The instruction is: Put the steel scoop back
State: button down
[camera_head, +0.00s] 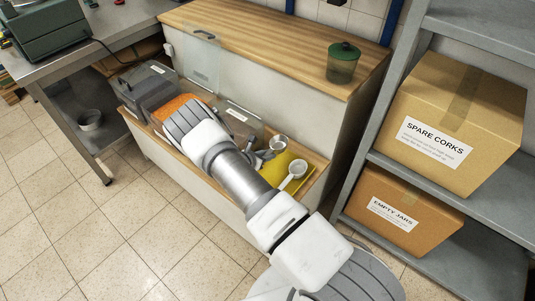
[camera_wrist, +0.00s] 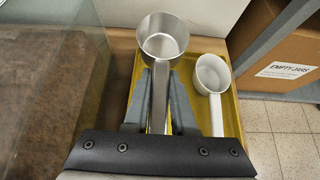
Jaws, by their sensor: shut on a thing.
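The steel scoop (camera_wrist: 163,40) is a shiny metal cup with a straight handle. In the wrist view my gripper (camera_wrist: 158,82) is shut on that handle, with one grey finger on each side. The scoop's cup also shows in the head view (camera_head: 278,143), beside my gripper (camera_head: 262,155). The scoop is over the far left part of a yellow tray (camera_wrist: 233,118); I cannot tell whether it touches it. A white scoop (camera_wrist: 212,75) lies on the tray to the right, its handle toward me. It also shows in the head view (camera_head: 293,172).
Clear bins (camera_head: 150,85) stand left of the tray on the wooden ledge, one with orange contents (camera_head: 178,104). A green-lidded jar (camera_head: 343,64) stands on the counter above. A grey shelf (camera_head: 450,28) with cardboard boxes (camera_head: 425,150) is at right. Open floor lies in front.

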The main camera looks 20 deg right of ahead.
jog(key=shift+f+b, duration=1.9)
jog(key=shift+f, duration=1.2)
jog(key=shift+f+b, duration=0.6)
jog(key=shift+f, duration=0.05)
jog(key=c, duration=0.7)
grip_release()
jog(key=shift+o, duration=0.2)
jog(key=shift+r, duration=0.1)
jog(key=p+v, duration=0.4)
jog(key=v, duration=1.3)
jog(key=shift+s, duration=0.2)
jog(key=shift+a+r, duration=0.1)
jog(key=shift+r, duration=0.05)
